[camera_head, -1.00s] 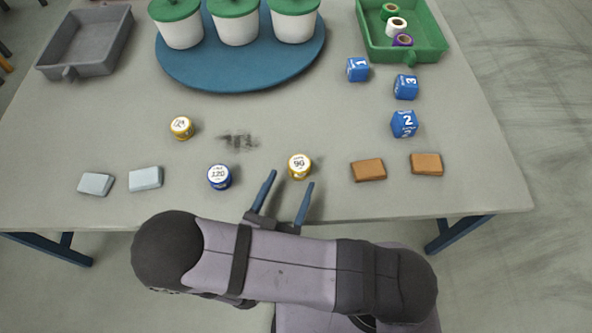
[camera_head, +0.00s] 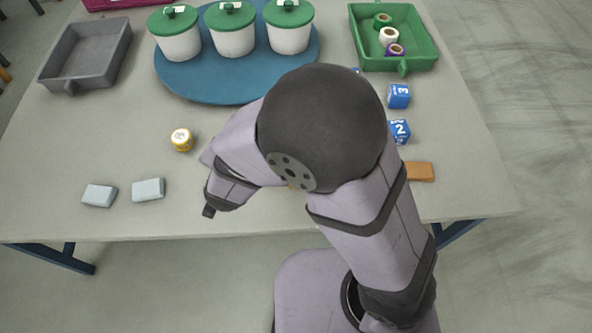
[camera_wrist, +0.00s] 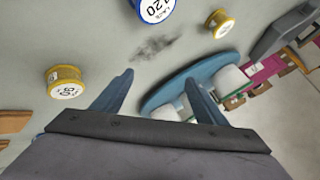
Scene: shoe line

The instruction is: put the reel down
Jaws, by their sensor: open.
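In the head view my arm hides the gripper.
Blue cubes (camera_head: 398,95), pale blocks (camera_head: 148,190) and a brown block (camera_head: 420,172) lie about. White green-lidded jars (camera_head: 232,38) stand on a blue round mat (camera_head: 190,85). A grey tray (camera_head: 70,82) is empty.

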